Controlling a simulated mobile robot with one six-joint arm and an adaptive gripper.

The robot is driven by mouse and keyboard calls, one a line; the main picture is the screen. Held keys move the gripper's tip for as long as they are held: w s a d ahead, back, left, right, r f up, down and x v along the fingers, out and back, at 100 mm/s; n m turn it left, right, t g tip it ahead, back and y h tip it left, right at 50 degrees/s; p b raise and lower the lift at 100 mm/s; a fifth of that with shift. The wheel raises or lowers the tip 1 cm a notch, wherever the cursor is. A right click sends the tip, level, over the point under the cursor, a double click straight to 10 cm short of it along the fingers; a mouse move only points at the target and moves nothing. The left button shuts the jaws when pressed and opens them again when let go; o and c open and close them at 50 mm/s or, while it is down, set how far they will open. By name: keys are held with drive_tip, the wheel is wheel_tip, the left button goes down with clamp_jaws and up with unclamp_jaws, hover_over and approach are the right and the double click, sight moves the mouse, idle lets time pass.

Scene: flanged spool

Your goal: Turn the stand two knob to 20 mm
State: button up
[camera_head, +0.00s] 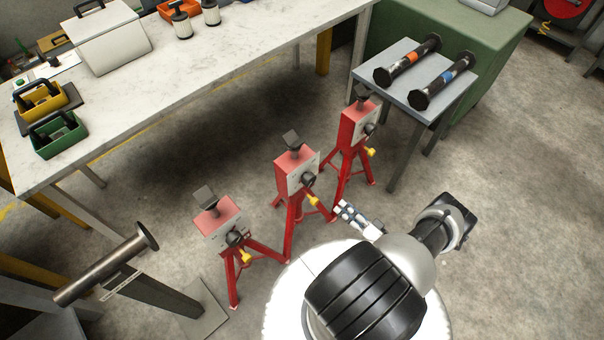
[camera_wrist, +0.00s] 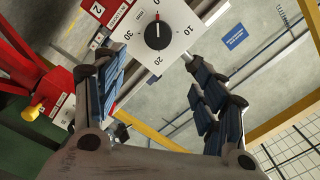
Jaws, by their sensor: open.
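Three red stands stand in a row in the head view. The middle stand (camera_head: 295,172) has a black knob (camera_head: 308,180) on its light face plate. In the wrist view a "2" label shows beside a white dial plate (camera_wrist: 181,42) marked with 10, 20 and 30. Its black knob (camera_wrist: 158,36) has a pointer mark toward the picture's top, while the 20 is below the knob. My gripper (camera_wrist: 155,65) is open and empty, its blue-padded fingers spread below and to either side of the knob, apart from it. In the head view my gripper (camera_head: 347,212) is right of the middle stand.
The left stand (camera_head: 217,225) and right stand (camera_head: 352,125) flank the middle one closely. Yellow knobs stick out below the heads. A small grey table (camera_head: 400,60) with two dark spools is at upper right, a long workbench (camera_head: 230,50) behind. A post with a pipe stands at lower left.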

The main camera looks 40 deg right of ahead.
sight(312, 181)
drive_tip(key=w+b, duration=0.1)
drive_tip(key=w, duration=0.4)
drive_tip(key=w+a+b, duration=0.1)
drive_tip(key=w, duration=0.5)
drive_tip(key=w+b, duration=0.1)
drive_tip(key=w, duration=0.5)
drive_tip(key=shift+w+a+f, duration=0.1)
drive_tip(key=shift+a+f, duration=0.2)
drive_tip(key=shift+c, duration=0.6)
drive_tip(key=c, duration=0.9)
